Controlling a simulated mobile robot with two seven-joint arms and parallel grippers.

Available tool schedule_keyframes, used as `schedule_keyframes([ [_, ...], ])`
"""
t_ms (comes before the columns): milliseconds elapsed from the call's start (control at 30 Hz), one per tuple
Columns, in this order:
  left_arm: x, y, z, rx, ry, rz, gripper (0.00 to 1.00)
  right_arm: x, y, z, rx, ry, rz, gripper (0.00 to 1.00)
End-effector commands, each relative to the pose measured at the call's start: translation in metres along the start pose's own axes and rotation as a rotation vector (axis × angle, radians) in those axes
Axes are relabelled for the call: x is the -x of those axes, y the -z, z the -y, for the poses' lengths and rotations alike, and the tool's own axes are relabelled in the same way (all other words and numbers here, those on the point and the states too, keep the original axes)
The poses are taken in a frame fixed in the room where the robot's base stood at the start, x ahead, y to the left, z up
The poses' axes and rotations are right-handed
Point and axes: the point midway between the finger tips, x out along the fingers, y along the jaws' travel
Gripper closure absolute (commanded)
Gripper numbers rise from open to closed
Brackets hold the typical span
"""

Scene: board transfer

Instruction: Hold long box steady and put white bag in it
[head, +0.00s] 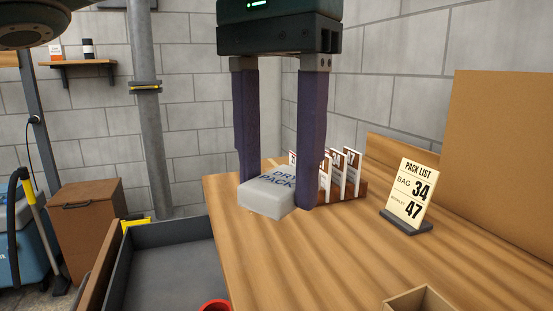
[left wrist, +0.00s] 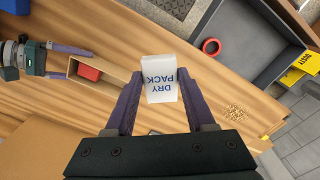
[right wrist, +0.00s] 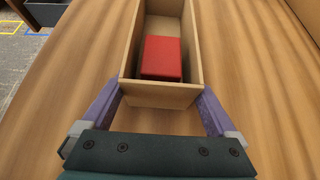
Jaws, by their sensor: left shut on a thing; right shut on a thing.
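The white bag (head: 265,200), marked DRY PACK, is between the two purple fingers of my left gripper (head: 275,190), which is shut on it. The bag also shows in the left wrist view (left wrist: 160,92). I cannot tell whether it touches the bench. The long box (right wrist: 160,94) is open-topped and light brown, with a red block (right wrist: 162,58) inside. My right gripper (right wrist: 160,88) is shut on its near end, one finger on each side. Only a corner of the box (head: 421,296) shows at the bottom of the head view. In the left wrist view, the bag is right of the box.
The wooden bench (head: 330,260) is largely clear between bag and box. A pack list sign (head: 408,193) and a rack of cards (head: 345,180) stand on it. A grey bin (head: 165,260) with a red ring (head: 215,306) lies beside the bench. A cardboard panel (head: 505,160) stands right.

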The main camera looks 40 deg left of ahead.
Motion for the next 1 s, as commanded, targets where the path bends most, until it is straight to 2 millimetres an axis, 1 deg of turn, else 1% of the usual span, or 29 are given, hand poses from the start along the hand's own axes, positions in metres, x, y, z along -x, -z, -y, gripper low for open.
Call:
schedule_keyframes([
  [333,0.000,0.001,-0.001,0.002,0.000,0.000,0.98,0.000,0.000,0.000,0.000,0.000,0.000,0.42],
  [467,-0.003,0.009,-0.011,0.046,-0.001,0.001,0.98,0.000,0.000,0.000,0.000,0.000,0.000,0.42],
  [567,-0.010,0.025,-0.030,0.138,-0.001,0.002,0.98,0.000,0.000,0.000,0.000,0.000,0.000,0.42],
  [700,-0.028,0.053,-0.068,0.338,0.001,0.003,0.98,0.000,0.000,0.000,0.000,0.000,0.000,0.42],
  [800,-0.043,0.070,-0.094,0.491,0.003,0.003,0.98,0.000,0.000,0.000,0.000,0.000,0.000,0.42],
  [900,-0.059,0.083,-0.116,0.636,0.003,0.002,0.98,0.000,0.000,0.000,0.000,0.000,0.000,0.42],
  [1000,-0.072,0.091,-0.134,0.761,0.002,0.002,0.98,0.000,0.000,0.000,0.000,0.000,0.000,0.42],
])
